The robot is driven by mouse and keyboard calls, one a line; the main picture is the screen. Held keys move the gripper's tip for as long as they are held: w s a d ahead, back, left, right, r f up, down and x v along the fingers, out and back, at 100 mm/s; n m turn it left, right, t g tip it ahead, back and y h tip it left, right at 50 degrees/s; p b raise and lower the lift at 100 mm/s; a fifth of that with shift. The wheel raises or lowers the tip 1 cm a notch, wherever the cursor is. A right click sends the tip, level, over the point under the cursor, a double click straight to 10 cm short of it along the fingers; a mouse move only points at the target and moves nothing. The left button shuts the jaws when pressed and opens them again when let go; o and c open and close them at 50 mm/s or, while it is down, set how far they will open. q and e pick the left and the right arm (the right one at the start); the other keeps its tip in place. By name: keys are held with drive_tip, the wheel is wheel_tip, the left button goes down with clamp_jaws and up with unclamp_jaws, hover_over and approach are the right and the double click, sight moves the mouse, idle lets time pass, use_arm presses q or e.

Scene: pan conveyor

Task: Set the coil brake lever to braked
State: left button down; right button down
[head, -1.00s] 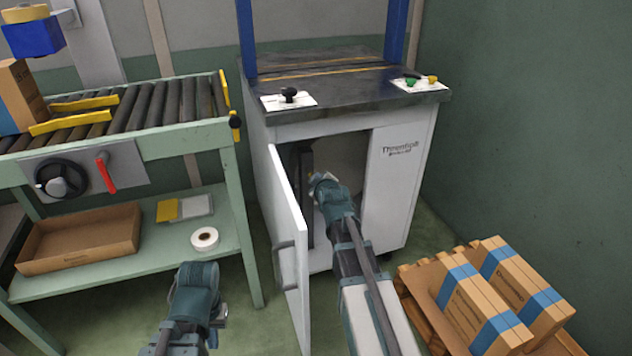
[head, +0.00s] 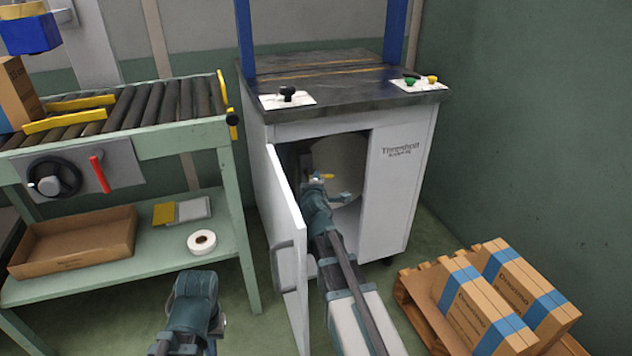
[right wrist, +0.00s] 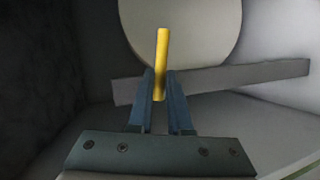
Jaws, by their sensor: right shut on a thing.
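The coil brake lever (right wrist: 162,60) is a yellow bar inside the open cabinet, in front of a pale round coil (right wrist: 185,30). In the right wrist view my right gripper (right wrist: 161,88) has its fingers closed around the lever, whose upper part sticks up between them. In the head view my right gripper (head: 318,183) is inside the cabinet (head: 392,200), with a small yellow bit of the lever showing at it and the coil (head: 340,160) behind. My left gripper (head: 210,340) is low in front of the green bench, and its fingers are mostly out of sight.
The white cabinet door (head: 289,250) stands open left of my right arm. A grey bar (right wrist: 250,78) crosses behind the lever. The roller conveyor (head: 120,110) is at left, with a cardboard tray (head: 75,262) below. A pallet (head: 415,300) with cartons stands at right.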

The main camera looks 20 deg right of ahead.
idle(0.5)
drive_tip(key=c, duration=0.8)
unclamp_jaws()
drive_tip(key=shift+c, duration=0.2)
drive_tip(key=p+v, duration=0.1)
drive_tip(key=v, duration=0.6)
drive_tip(key=shift+s+p, duration=0.25)
drive_tip(key=shift+p, duration=0.1)
